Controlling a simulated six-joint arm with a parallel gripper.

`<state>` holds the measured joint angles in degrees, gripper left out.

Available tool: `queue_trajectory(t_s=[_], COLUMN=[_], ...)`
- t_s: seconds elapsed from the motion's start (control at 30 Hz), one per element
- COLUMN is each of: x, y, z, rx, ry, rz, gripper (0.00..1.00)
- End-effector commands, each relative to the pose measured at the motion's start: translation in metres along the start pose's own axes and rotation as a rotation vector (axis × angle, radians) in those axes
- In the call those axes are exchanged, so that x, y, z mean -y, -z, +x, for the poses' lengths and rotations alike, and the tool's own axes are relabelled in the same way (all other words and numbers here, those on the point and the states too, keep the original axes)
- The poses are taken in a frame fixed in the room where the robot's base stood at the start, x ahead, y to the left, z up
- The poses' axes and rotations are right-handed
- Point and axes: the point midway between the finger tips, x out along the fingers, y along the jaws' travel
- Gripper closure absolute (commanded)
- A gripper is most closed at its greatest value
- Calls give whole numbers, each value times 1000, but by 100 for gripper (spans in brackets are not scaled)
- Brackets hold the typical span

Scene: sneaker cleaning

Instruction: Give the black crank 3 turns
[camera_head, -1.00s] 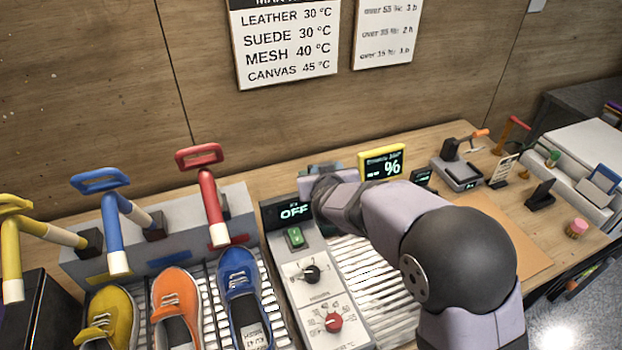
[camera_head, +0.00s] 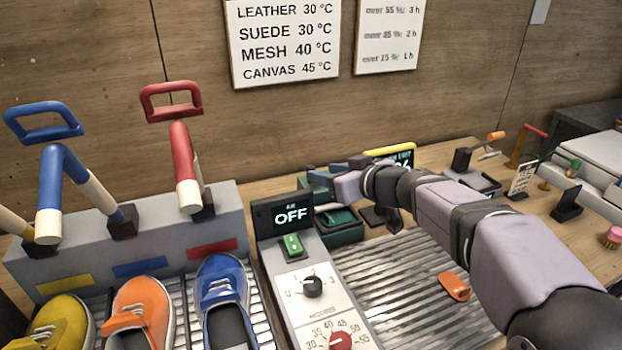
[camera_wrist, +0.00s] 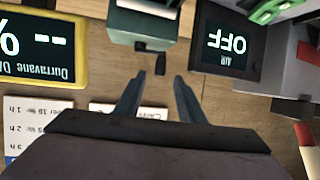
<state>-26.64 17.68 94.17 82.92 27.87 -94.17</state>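A dark green box (camera_head: 342,226) stands just right of the OFF display in the head view. It shows upside down at the top of the wrist view (camera_wrist: 145,25). A small black piece on its face (camera_wrist: 160,64), apparently the black crank's grip, sits just beyond and between my fingertips. My gripper (camera_wrist: 159,75) is open, with two dark fingers spread apart. I see no contact with the black piece. In the head view my arm reaches in from the lower right and partly hides the area by the box, so the crank is not clear there.
The control panel with the OFF display (camera_head: 290,215) is close beside the box. A yellow-framed display (camera_wrist: 40,45) is on the other side. A ribbed metal rack (camera_head: 400,275) lies in front, with an orange piece (camera_head: 454,287). Red (camera_head: 180,150) and blue (camera_head: 60,190) levers stand left.

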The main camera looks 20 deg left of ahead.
Motion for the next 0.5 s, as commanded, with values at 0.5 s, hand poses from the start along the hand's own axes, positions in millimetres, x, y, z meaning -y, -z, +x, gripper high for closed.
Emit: queue_trajectory(t_s=[0.5], x=[0], y=[2], z=[34], rx=[2], ry=[2], rz=[2], gripper=[64])
